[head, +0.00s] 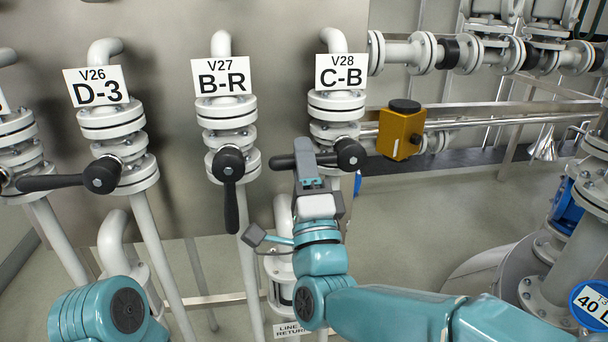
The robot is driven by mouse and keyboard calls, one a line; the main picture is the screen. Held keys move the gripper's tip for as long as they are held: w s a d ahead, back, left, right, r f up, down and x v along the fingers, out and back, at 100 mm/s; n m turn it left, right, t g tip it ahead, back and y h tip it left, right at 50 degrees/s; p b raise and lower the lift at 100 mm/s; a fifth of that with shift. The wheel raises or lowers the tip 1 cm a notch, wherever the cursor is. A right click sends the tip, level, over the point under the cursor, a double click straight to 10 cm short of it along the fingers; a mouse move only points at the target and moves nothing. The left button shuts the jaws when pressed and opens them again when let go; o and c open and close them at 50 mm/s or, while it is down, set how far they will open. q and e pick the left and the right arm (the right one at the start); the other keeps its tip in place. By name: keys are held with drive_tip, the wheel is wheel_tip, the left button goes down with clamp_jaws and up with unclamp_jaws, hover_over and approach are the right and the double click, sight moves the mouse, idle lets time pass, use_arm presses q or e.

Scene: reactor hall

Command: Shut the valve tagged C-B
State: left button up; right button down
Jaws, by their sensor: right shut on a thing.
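The valve tagged C-B (334,106) is on the right of the row in the head view, under a white tag (341,72) reading V28 C-B. Its black lever (282,162) points left from the hub (351,154), about level and across its pipe. My right gripper (306,160) is shut on this lever, between the hub and the lever's free end. The gripper and wrist hide part of the lever and of the pipe below. My left gripper is not in view; only part of my left arm shows at lower left.
Valve B-R (227,125) stands to the left, its lever (230,205) hanging down. Valve D-3 (112,120) is further left, its lever (50,183) pointing left. A yellow box (398,135) sits close right of C-B's hub. Large pipework (560,250) stands at right.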

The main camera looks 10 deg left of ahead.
drive_tip(key=shift+r, duration=0.35)
drive_tip(key=c, duration=1)
unclamp_jaws()
drive_tip(key=shift+f, duration=0.1)
drive_tip(key=shift+f, duration=0.1)
drive_tip(key=shift+s+f, duration=0.1)
drive_tip(key=shift+s, duration=0.05)
drive_tip(key=v, duration=1.1)
drive_tip(key=shift+s+d+f+b, duration=0.1)
drive_tip(key=shift+s+b, duration=0.2)
